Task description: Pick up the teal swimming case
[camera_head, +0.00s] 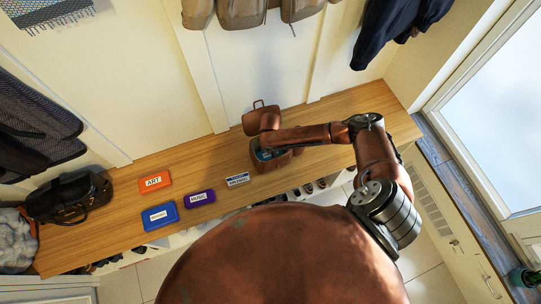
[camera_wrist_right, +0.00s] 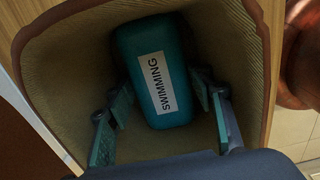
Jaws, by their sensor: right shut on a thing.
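The teal swimming case (camera_wrist_right: 150,70) lies inside a brown open bag (camera_wrist_right: 60,50), its white label reading SWIMMING, in the right wrist view. My right gripper (camera_wrist_right: 160,105) reaches into the bag, with its fingers on both sides of the case, shut on it. In the head view the bag (camera_head: 284,163) stands on the wooden bench under my right arm, and a bit of teal shows in its opening; the gripper is largely hidden there. My left gripper is not in view.
On the bench (camera_head: 340,105) lie an orange ART case (camera_head: 154,182), a blue case (camera_head: 160,216), a purple case (camera_head: 200,199) and a pale labelled case (camera_head: 237,181). A black bag (camera_head: 68,198) stands at the left end. Coats and bags hang above.

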